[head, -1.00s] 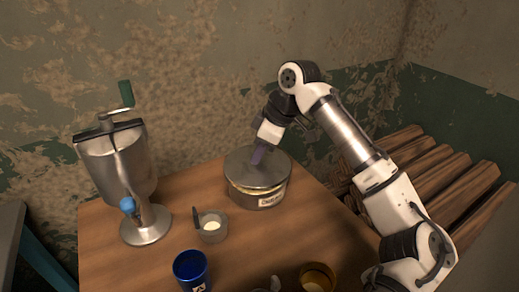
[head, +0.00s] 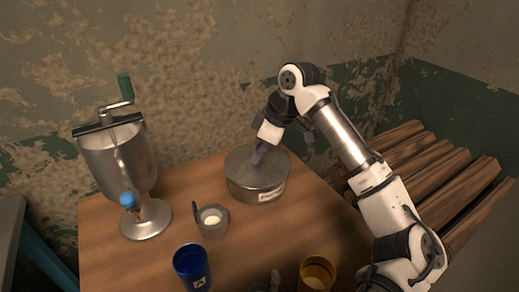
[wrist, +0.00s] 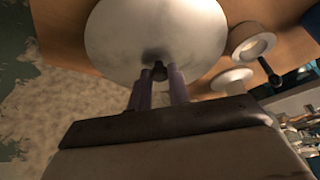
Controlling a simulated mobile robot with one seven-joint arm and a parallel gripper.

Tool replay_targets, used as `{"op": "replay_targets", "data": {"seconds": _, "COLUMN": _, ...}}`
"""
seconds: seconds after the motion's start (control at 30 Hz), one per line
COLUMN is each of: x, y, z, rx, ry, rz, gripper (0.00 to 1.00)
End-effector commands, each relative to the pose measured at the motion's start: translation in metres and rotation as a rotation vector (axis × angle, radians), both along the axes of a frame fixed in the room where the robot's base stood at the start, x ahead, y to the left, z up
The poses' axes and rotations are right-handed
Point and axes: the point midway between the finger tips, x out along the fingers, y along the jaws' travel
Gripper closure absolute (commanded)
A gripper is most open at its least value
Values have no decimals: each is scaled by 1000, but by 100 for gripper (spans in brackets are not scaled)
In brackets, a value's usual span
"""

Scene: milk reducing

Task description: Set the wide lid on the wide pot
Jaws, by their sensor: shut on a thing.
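The wide lid (head: 249,163) is a round grey metal disc with a dark knob. It lies level over the top of the wide pot (head: 262,190), a low grey metal pot with a pale label on its side. No gap shows between lid and pot rim in the head view. My gripper (head: 258,154) is above the lid, its purple fingers shut on the knob. In the wrist view the lid (wrist: 150,30) fills the upper middle, and the fingers of my gripper (wrist: 159,80) are at the knob. The pot is hidden beneath the lid there.
A metal hand-cranked machine (head: 118,160) stands at the table's left. A small handled pan (head: 213,220) with white contents sits in front of the pot. A blue cup (head: 192,268) and an amber cup (head: 317,274) stand near the front. Bare wooden table (head: 250,235) lies between them.

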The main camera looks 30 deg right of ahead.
Motion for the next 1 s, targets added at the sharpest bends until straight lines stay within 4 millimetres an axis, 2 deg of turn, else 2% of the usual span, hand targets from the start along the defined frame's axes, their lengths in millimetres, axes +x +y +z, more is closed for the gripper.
{"op": "replay_targets", "data": {"seconds": 0.97, "x": 0, "y": 0, "z": -1, "rx": 1, "ry": 1, "rz": 0, "gripper": 100}}
{"op": "replay_targets", "data": {"seconds": 1.0, "x": 0, "y": 0, "z": -1, "rx": 1, "ry": 1, "rz": 0, "gripper": 80}}
